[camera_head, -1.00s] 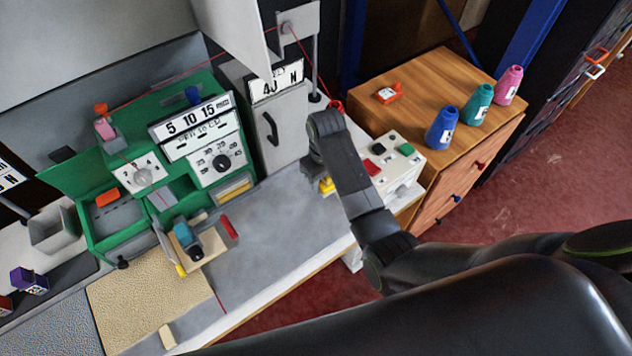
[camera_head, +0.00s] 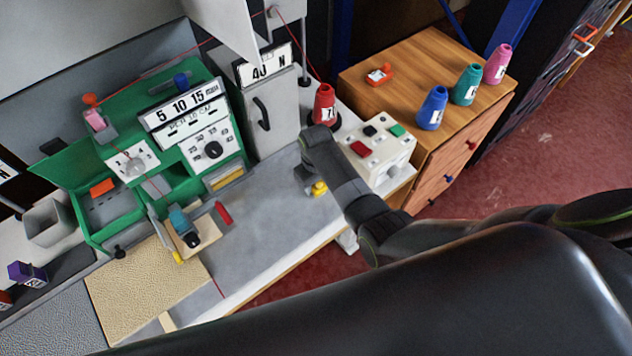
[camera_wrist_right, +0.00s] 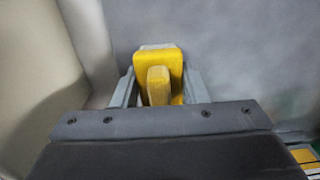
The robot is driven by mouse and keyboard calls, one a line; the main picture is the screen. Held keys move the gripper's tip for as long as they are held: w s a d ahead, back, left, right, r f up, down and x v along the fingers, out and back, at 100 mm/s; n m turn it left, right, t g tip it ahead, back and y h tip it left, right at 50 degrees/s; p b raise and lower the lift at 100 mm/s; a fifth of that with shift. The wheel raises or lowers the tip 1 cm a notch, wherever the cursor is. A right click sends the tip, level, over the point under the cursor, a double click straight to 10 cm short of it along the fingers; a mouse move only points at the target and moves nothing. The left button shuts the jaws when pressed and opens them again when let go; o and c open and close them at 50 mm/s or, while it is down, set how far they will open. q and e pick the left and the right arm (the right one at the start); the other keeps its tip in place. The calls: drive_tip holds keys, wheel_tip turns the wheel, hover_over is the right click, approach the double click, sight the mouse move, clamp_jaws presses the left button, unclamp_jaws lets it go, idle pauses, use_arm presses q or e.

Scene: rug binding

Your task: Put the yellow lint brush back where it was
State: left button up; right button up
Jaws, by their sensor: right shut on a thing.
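The yellow lint brush (camera_wrist_right: 159,66) shows in the right wrist view between the fingers of my right gripper (camera_wrist_right: 158,88), which is shut on it. In the head view a small yellow part of the brush (camera_head: 319,188) shows beside my right gripper (camera_head: 308,186), over the grey worktable (camera_head: 275,215) left of the white button box. My right arm covers part of the gripper and brush. I cannot tell whether the brush touches the table. My left gripper is not in view.
The white button box (camera_head: 378,160) and a red thread cone (camera_head: 324,104) stand close to my right arm. A green machine (camera_head: 148,131) stands to the left. The grey table between is largely clear. A wooden cabinet (camera_head: 425,66) with several cones is at right.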

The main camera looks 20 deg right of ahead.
drive_tip(key=shift+f, duration=0.15)
drive_tip(key=o, duration=0.9)
drive_tip(key=shift+o, duration=0.2)
drive_tip(key=shift+r, duration=0.75)
wheel_tip(320, 180, up, 11)
drive_tip(key=shift+f, duration=0.1)
